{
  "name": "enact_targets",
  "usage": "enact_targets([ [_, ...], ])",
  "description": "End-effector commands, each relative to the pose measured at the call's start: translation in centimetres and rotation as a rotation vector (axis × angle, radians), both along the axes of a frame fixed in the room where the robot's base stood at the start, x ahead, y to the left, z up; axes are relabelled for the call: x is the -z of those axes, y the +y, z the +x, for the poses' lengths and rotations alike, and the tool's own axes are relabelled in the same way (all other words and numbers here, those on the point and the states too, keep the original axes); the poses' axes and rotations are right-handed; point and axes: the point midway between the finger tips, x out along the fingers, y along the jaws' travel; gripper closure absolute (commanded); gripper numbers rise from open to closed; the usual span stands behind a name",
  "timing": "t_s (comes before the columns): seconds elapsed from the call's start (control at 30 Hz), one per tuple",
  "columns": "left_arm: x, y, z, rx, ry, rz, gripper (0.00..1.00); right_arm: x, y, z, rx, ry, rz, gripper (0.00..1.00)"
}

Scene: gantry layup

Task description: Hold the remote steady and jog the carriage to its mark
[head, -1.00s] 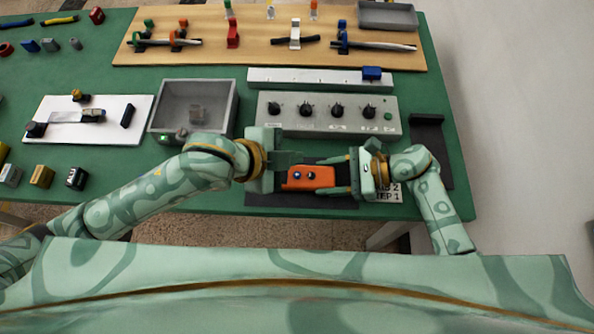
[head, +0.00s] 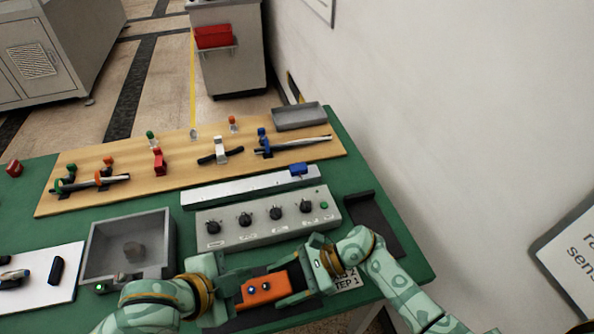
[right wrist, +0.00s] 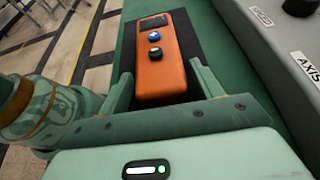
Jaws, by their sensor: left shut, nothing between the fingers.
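The orange remote (head: 262,290) has a blue button and a dark button and lies above a dark mat (head: 240,322). My right gripper (head: 283,283) has its fingers along both long sides of the remote. The right wrist view shows the remote (right wrist: 160,75) between these fingers (right wrist: 160,92), buttons up. My left gripper (head: 238,268) is shut and empty, close to the remote's left end; whether it touches is unclear. The blue carriage (head: 298,169) sits near the right end of the pale rail (head: 235,191). I cannot make out its mark.
A grey control box (head: 262,238) with several dark knobs stands between rail and remote. A grey bin (head: 105,250) is at left, a dark tray (head: 372,215) at right. A wooden board (head: 110,195) with clamps and rods lies behind. A white wall (head: 430,110) is close on the right.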

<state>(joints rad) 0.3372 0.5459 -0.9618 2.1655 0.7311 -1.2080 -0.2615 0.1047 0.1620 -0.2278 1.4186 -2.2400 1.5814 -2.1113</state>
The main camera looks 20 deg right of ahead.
Motion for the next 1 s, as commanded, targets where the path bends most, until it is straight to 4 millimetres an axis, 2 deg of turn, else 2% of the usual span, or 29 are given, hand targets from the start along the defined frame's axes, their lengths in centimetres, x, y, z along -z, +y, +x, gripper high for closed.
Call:
enact_targets([
  [0.37, 0.0, 0.0, 0.0, 0.000, 0.000, 0.000, 1.00, -0.1, -0.4, 0.0, 0.000, -0.001, -0.002, 0.22],
  [0.47, 0.0, 0.0, 0.0, 0.000, 0.000, 0.000, 1.00, -0.5, -1.6, 0.0, 0.001, -0.001, -0.004, 0.22],
  [0.8, 0.0, 0.0, 0.0, 0.000, 0.000, 0.000, 1.00, -3.5, -8.6, 0.0, 0.000, -0.001, -0.005, 0.22],
  [1.0, 0.0, 0.0, 0.0, 0.000, 0.000, 0.000, 1.00, -4.4, -10.8, 0.0, 0.000, 0.000, -0.001, 0.22],
])
